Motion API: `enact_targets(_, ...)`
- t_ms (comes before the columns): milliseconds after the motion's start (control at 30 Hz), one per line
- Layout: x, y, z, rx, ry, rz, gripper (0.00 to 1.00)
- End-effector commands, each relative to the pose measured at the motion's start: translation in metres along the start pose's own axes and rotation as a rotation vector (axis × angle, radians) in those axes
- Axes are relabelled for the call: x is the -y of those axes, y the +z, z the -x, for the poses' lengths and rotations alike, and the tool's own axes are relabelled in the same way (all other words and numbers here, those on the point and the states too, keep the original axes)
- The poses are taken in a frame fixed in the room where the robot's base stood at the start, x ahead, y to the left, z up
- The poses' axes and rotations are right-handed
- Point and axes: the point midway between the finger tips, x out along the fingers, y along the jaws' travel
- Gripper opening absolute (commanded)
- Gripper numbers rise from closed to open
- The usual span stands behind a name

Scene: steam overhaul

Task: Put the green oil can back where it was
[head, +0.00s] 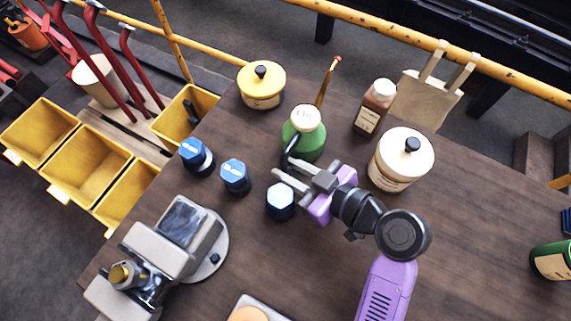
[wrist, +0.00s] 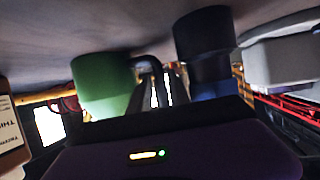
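The green oil can (head: 306,143) stands upright on the brown workbench, with a cream top, a thin brass spout pointing to the back right and a dark handle on its near left side. My gripper (head: 281,168) is low beside the can, at the handle. Its two fingers show apart, with a narrow gap between them. In the wrist view the green can (wrist: 100,85) is at the left and its dark handle curves toward the fingers (wrist: 162,90). Whether the fingers touch the handle is hard to tell.
A cream canister (head: 402,160), a brown bottle (head: 374,107) and a yellow pot (head: 261,86) stand around the can. A vise (head: 165,245) is at front left. The bench's right middle is clear.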

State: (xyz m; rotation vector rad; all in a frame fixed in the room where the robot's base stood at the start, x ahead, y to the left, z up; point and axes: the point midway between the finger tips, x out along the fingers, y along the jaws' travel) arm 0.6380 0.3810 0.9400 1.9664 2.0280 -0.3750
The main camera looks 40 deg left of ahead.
Motion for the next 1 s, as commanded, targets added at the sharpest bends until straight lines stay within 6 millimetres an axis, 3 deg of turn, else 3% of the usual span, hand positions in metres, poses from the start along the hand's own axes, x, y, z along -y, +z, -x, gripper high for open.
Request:
enact_targets(300, -0.001, -0.002, 0.068, 0.000, 0.005, -0.002, 0.23)
enact_targets(500, 0.000, -0.001, 0.097, 0.000, 0.002, -0.002, 0.23)
enact_targets(700, 0.000, 0.000, 0.109, 0.000, 0.001, 0.000, 0.23)
enact_targets(1000, 0.000, 0.000, 0.109, 0.000, 0.001, 0.000, 0.23)
